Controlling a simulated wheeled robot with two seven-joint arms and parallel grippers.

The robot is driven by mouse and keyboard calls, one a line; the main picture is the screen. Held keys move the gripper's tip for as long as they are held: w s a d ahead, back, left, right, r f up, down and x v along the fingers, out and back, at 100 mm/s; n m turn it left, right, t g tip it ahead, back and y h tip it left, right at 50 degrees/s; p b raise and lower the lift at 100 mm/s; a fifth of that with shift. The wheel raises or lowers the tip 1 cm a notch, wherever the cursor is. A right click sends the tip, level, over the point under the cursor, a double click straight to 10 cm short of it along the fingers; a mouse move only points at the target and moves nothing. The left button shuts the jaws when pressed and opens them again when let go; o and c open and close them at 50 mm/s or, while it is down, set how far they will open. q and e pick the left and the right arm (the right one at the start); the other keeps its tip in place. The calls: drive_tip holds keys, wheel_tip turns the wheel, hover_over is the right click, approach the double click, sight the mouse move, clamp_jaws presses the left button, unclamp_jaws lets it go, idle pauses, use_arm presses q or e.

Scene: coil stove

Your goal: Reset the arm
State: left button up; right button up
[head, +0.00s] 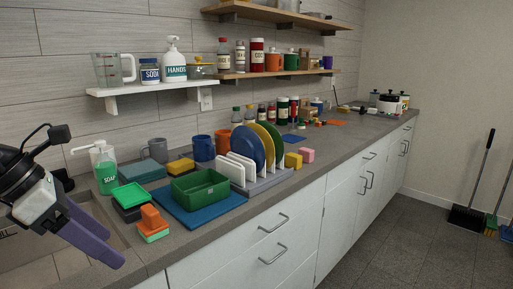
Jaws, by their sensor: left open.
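My left gripper (93,234) shows at the lower left of the head view, over the sink and the near edge of the counter. Its purple fingers are apart, with nothing seen between them. It is clear of the soap bottle (105,171) and the stacked sponges (152,224) to its right. My right gripper is not in view. No stove can be made out here.
The grey counter (230,222) runs to the back right. A green bin (200,188) on a blue mat, a dish rack with plates (268,184) and mugs crowd it. A shelf (150,88) hangs above.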

use_arm(q)
drive_tip(key=w+d+f+n+t+h, duration=0.1)
drive_tip(key=d+f+n+t+h, duration=0.2)
drive_tip(key=d+n+h, duration=1.1)
wheel_tip(320, 180, down, 20)
drive_tip(key=w+n+t+y, duration=0.2)
drive_tip(key=n+t+y, duration=0.95)
drive_tip(key=n, duration=0.85)
drive_tip(key=s+f+n+g+y, duration=0.4)
drive_tip(key=s+f+n+g, duration=0.4)
drive_tip(key=s+f, duration=1)
wheel_tip(320, 180, down, 2)
drive_tip(key=shift+s+a+f+n+g+y, duration=0.25)
drive_tip(key=shift+a+n+g+y, duration=0.1)
drive_tip(key=shift+g, duration=0.5)
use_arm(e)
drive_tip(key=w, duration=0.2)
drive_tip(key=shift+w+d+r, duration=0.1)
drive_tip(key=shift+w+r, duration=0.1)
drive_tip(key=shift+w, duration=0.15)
